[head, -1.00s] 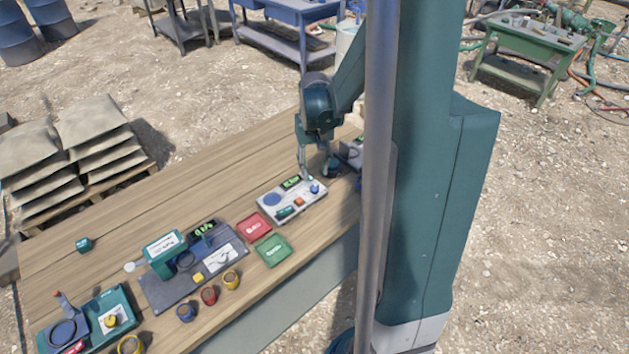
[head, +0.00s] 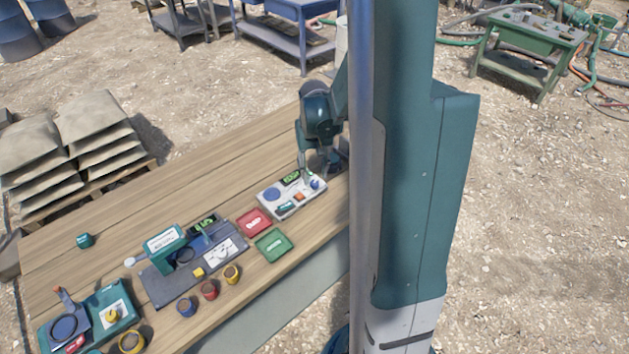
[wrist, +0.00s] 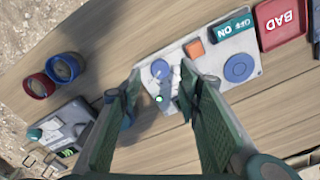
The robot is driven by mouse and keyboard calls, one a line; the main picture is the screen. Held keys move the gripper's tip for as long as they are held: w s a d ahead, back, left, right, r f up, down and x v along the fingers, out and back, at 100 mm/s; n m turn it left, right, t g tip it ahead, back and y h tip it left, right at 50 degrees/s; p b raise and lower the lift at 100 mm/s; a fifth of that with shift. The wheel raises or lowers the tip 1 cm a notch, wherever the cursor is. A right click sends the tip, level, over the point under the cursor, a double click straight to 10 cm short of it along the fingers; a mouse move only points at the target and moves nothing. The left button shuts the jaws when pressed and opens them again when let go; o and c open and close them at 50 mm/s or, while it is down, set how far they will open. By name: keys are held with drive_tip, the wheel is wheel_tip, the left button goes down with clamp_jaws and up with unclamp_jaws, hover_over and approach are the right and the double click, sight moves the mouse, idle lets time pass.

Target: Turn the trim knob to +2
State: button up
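The light grey instrument panel (head: 297,207) lies on the wooden table; it also shows in the wrist view (wrist: 214,62). It has a blue round knob (wrist: 160,69), which I take for the trim knob, at its right end in the head view (head: 315,183). The knob's scale marks are not readable.
The panel also carries a blue disc (wrist: 238,68), an orange button (wrist: 194,49) and a green OFF/ON switch (wrist: 235,25). A red BAD tray (head: 254,222) and a green tray (head: 273,245) lie beside it. In the wrist view, red and blue cups (wrist: 62,68) and another device (wrist: 62,135) stand left.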

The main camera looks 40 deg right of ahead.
sight(314, 183)
drive_tip(key=shift+f, duration=2.15)
drive_tip(key=shift+c, duration=0.4)
drive_tip(key=c, duration=0.8)
